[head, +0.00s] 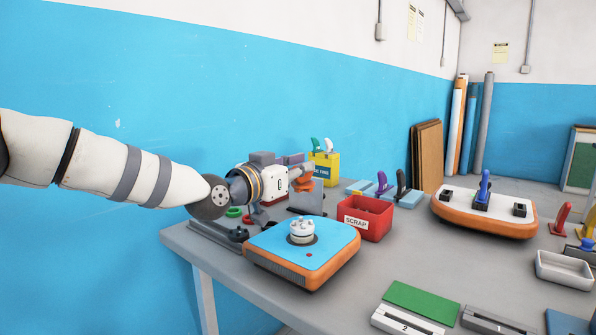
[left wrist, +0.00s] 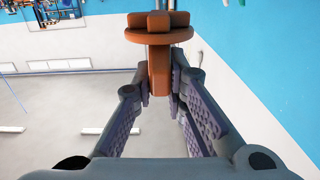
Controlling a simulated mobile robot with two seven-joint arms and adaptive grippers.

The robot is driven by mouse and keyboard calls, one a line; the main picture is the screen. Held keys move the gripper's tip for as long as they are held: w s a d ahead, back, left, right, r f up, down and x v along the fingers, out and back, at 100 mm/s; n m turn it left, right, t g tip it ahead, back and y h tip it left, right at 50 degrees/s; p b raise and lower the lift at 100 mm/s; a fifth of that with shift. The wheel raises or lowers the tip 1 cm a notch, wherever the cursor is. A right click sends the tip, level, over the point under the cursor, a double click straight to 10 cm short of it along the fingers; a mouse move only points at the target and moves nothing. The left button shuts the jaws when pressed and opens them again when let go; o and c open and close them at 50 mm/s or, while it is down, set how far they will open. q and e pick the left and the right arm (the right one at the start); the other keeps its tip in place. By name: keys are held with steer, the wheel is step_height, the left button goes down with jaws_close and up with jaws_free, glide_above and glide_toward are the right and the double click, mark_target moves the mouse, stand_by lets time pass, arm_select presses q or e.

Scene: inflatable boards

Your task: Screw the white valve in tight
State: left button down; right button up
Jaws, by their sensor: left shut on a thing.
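The white valve (head: 301,228) sits upright in a dark round seat on top of the blue-and-orange inflatable board (head: 335,243). From here I cannot tell how tight it is. My left gripper (head: 298,177) is behind and above this board, apart from the valve, and points to the right. It is shut on an orange tool (head: 305,184). In the left wrist view the tool (left wrist: 160,60) has a round flange and a stem between the fingers. My right gripper is not in view.
A red SCRAP bin (head: 366,222) stands right of the board, and a yellow bin (head: 325,168) behind. A second board (head: 460,213), with a blue-handled part, lies farther right. A green mat (head: 421,300) and white tray (head: 565,270) are in front. The mid-table is clear.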

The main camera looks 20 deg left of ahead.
mark_target(299, 191)
arm_select(q)
steer(key=shift+f+b, duration=0.55)
steer(key=shift+f, duration=2.35)
steer(key=shift+f+p, duration=0.1)
steer(key=shift+p, duration=0.2)
steer(key=shift+f, duration=0.35)
steer(key=shift+f, duration=0.6)
steer(key=c, duration=1.5)
jaws_free()
steer(key=shift+c, duration=0.2)
steer(key=shift+s+a, duration=0.1)
steer(key=v, duration=1.2)
steer(key=shift+r, duration=0.1)
